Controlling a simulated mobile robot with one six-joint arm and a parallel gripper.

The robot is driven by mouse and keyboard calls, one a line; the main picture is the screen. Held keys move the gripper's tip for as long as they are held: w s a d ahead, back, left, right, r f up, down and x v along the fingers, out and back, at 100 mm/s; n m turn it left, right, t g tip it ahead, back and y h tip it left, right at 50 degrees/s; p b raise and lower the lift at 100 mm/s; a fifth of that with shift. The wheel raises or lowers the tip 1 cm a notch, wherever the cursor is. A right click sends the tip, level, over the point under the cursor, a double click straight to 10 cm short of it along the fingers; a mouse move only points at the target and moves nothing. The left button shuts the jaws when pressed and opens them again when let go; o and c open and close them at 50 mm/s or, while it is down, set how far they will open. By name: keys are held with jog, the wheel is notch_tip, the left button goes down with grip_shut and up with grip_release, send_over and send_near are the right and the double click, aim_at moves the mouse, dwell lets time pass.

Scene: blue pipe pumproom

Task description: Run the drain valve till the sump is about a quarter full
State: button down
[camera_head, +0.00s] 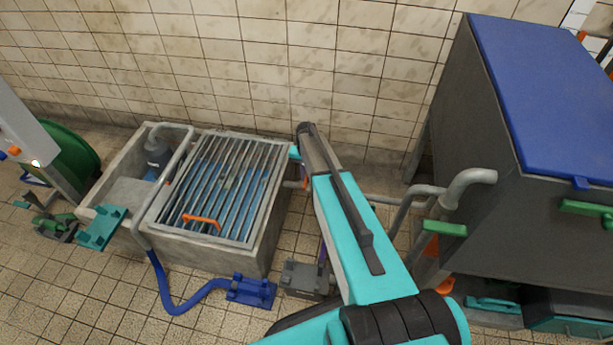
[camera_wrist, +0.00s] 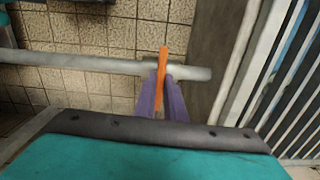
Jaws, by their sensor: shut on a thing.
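My gripper (camera_wrist: 161,97) shows in the wrist view with its purple fingers shut on an upright orange lever (camera_wrist: 163,62), taken as the drain valve's handle. The lever stands at a grey horizontal pipe (camera_wrist: 85,63) that runs toward the sump side. In the head view my arm hides most of the valve and the gripper. The sump is a concrete basin (camera_head: 195,250) under a metal grate (camera_head: 225,148) with an orange handle (camera_head: 201,220). Blue shows between the bars, seemingly water; its depth is hard to tell. The grate also shows in the wrist view (camera_wrist: 238,60).
A large dark tank (camera_head: 465,115) with a blue lid (camera_head: 555,95) and pipes stands at the right. A blue hose (camera_head: 180,305) lies on the floor before the sump. A grey pump (camera_head: 158,150) sits in the left basin.

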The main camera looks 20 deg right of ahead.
jog(key=shift+s, duration=0.1)
jog(key=c, duration=1.8)
grip_release()
jog(key=shift+c, duration=0.2)
jog(key=shift+r, duration=0.15)
notch_tip(320, 180, up, 14)
jog(key=p, duration=0.1)
jog(key=shift+f, duration=0.25)
